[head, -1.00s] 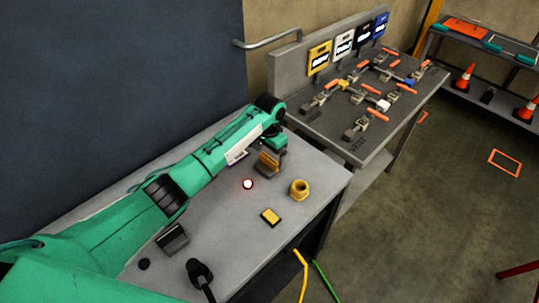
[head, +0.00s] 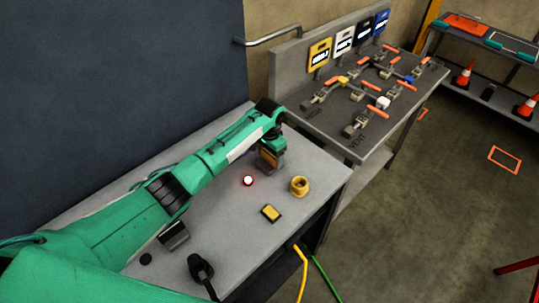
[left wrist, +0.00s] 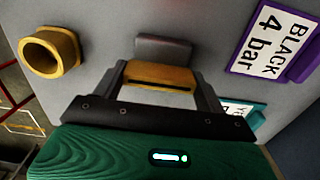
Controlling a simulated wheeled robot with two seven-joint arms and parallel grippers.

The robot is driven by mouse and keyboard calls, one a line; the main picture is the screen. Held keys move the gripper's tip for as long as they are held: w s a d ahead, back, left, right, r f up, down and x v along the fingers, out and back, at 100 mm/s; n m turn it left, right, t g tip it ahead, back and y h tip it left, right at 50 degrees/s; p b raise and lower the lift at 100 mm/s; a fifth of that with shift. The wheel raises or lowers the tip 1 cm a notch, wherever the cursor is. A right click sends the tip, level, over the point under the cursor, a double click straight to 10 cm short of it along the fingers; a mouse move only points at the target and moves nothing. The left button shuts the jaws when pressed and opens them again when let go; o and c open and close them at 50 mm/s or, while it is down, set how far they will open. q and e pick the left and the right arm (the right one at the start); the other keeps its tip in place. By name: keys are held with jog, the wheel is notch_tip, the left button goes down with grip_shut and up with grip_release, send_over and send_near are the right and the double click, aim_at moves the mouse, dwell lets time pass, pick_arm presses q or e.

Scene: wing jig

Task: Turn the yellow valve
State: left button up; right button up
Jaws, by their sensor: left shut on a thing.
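The valve bench (head: 385,135) holds several valves with orange handles. The one with a yellow body (head: 343,79) sits near the back, beneath a yellow sign (head: 319,52). My left gripper (head: 270,148) is away from it, over the nearer grey table (head: 325,172). In the left wrist view its fingers (left wrist: 161,80) are shut on a yellow-orange block (left wrist: 160,76) with a dark slot. A small grey stand (left wrist: 163,50) shows just beyond the block; I cannot tell whether they touch. My right gripper is not in view.
A brass hex fitting (head: 299,187), a yellow-topped pad (head: 271,213) and a lit round button (head: 248,181) are on the near table. A purple-framed "BLACK 4 bar" tag (left wrist: 275,42) lies near the gripper. A gap separates the table from the bench.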

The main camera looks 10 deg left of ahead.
pick_arm(q)
jog(key=shift+m, duration=0.3)
jog(key=m, duration=0.2)
jog(key=shift+m+p, duration=0.4)
jog(key=m, duration=0.2)
jog(key=shift+m, duration=0.4)
jog(key=m, duration=0.2)
jog(key=shift+m, duration=0.3)
jog(key=m, duration=0.4)
jog(key=shift+m, duration=0.3)
jog(key=shift+m+b, duration=0.55)
jog(key=shift+m, duration=1.65)
